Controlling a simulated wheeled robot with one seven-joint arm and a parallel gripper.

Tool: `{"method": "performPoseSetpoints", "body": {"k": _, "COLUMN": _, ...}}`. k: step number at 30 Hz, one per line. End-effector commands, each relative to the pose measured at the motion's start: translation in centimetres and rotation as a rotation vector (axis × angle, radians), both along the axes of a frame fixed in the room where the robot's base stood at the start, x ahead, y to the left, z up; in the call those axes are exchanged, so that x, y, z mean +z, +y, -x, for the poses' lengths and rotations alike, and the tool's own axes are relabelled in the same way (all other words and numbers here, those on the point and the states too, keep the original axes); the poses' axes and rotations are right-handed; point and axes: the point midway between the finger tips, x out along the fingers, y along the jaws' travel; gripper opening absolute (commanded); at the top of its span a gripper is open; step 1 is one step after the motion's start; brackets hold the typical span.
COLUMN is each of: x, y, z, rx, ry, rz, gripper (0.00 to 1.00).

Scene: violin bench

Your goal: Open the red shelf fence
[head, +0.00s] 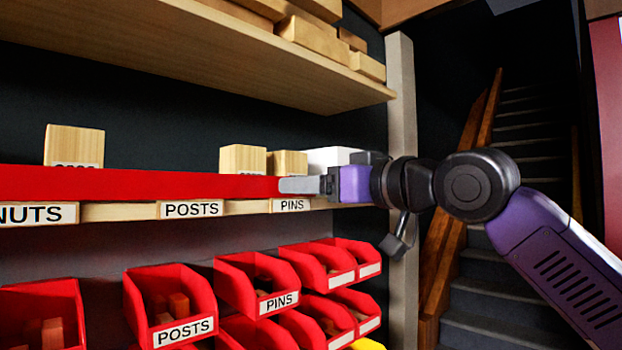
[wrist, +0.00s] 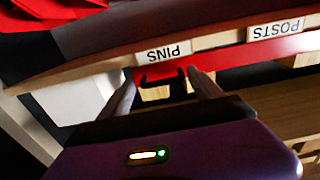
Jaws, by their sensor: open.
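The red shelf fence (head: 150,183) runs along the front edge of the middle shelf, in front of wooden blocks. It stands up and covers their lower parts. My gripper (head: 286,185) is at the fence's right end, coming from the right. In the wrist view, which looks upside down, the fence (wrist: 232,57) ends near my gripper (wrist: 162,82). The open fingers sit on either side of a black handle (wrist: 162,80) on the fence. I cannot tell whether they touch it.
Shelf labels read NUTS, POSTS and PINS (head: 291,205). Red bins (head: 170,300) holding small wooden pieces hang below. An upper shelf (head: 200,45) overhangs with wood blocks. A pale post (head: 401,120) stands close behind my wrist. A dark stairway (head: 510,250) is at right.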

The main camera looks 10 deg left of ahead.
Motion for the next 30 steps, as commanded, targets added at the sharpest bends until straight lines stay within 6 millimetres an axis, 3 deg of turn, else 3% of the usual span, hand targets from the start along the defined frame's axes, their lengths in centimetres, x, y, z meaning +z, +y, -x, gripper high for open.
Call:
{"method": "performPoseSetpoints", "body": {"k": 12, "x": -0.01, "y": 0.87, "z": -0.68, "rx": -0.001, "ry": -0.001, "rz": 0.000, "gripper": 0.75}}
{"method": "performPoseSetpoints", "body": {"k": 24, "x": 0.00, "y": 0.74, "z": -0.76, "rx": -0.003, "ry": -0.001, "rz": 0.000, "gripper": 0.00}}
{"method": "performPoseSetpoints", "body": {"k": 30, "x": -0.04, "y": 0.84, "z": -0.61, "rx": -0.003, "ry": -0.001, "rz": -0.001, "gripper": 0.00}}
